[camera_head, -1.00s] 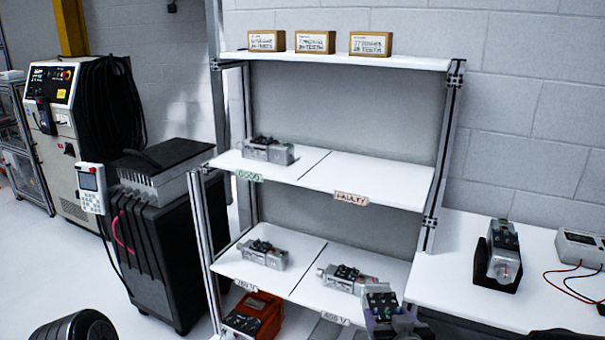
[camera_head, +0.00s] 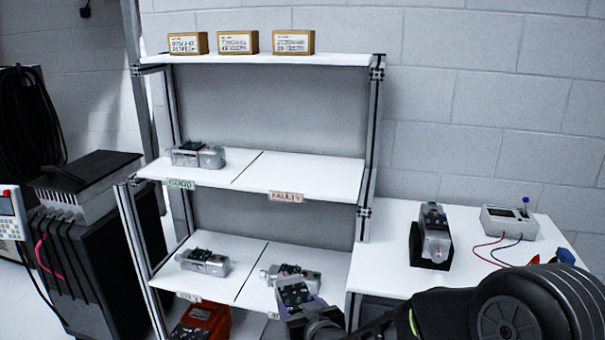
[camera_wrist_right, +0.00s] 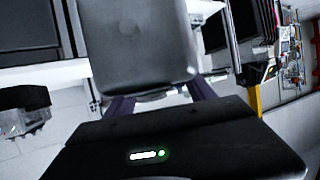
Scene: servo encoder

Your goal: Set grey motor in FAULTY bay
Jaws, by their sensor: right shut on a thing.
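My right gripper (camera_head: 308,314) is shut on a grey motor (camera_head: 293,291) with dark parts on top, held in front of the lower shelf. In the right wrist view the motor's grey body (camera_wrist_right: 140,45) fills the upper middle, between the purple fingers (camera_wrist_right: 118,106). The FAULTY bay (camera_head: 315,176) is the right half of the middle shelf, bare, with a pinkish label (camera_head: 286,197) on its front edge. The held motor is lower than this bay. My left gripper is not in view.
A motor (camera_head: 198,155) lies in the GOOD bay. Lower shelf motors lie left (camera_head: 204,262) and right (camera_head: 300,275), the right one partly hidden. A side table (camera_head: 385,270) carries a motor (camera_head: 434,235) in a black cradle and a meter (camera_head: 508,222). Shelf posts (camera_head: 369,150) flank the bays.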

